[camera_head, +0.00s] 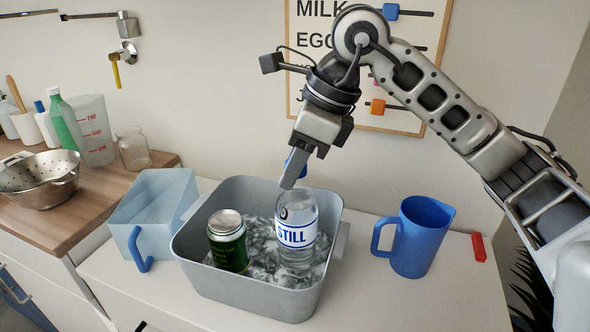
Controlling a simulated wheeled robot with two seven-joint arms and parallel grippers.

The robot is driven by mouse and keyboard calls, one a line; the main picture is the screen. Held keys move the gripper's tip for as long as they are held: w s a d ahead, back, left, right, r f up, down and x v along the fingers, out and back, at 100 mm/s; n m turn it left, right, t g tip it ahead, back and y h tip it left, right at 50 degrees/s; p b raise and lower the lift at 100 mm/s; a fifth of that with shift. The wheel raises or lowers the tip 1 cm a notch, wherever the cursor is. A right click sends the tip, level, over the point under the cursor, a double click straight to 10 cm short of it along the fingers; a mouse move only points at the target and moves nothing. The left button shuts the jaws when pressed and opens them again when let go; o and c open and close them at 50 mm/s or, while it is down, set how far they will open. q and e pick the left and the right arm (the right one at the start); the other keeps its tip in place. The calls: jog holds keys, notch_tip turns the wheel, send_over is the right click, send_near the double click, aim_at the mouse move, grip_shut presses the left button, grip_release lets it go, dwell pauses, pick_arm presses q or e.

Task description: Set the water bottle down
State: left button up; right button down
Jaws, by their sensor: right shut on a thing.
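The water bottle (296,237) is clear with a white and blue "STILL" label. It stands about upright in a grey tub (250,291) of ice, its lower part among the ice. My right gripper (293,180) comes down from above and is shut on the bottle at its blue cap, which the fingers partly hide. Whether the bottle's base rests on the tub's floor is hidden by the ice. My left gripper is not in view.
A green can (227,241) stands in the ice left of the bottle. A blue jug (418,238) stands right of the tub, a clear bin (155,205) left of it. A red object (479,248) lies at right. The white counter in front is clear.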

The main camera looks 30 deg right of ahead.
jog(key=c, duration=1.5)
grip_release()
jog(key=shift+f, duration=0.1)
jog(key=o, duration=0.4)
jog(key=p+v, duration=0.1)
jog(key=v, duration=1.1)
jog(key=shift+r, duration=0.2)
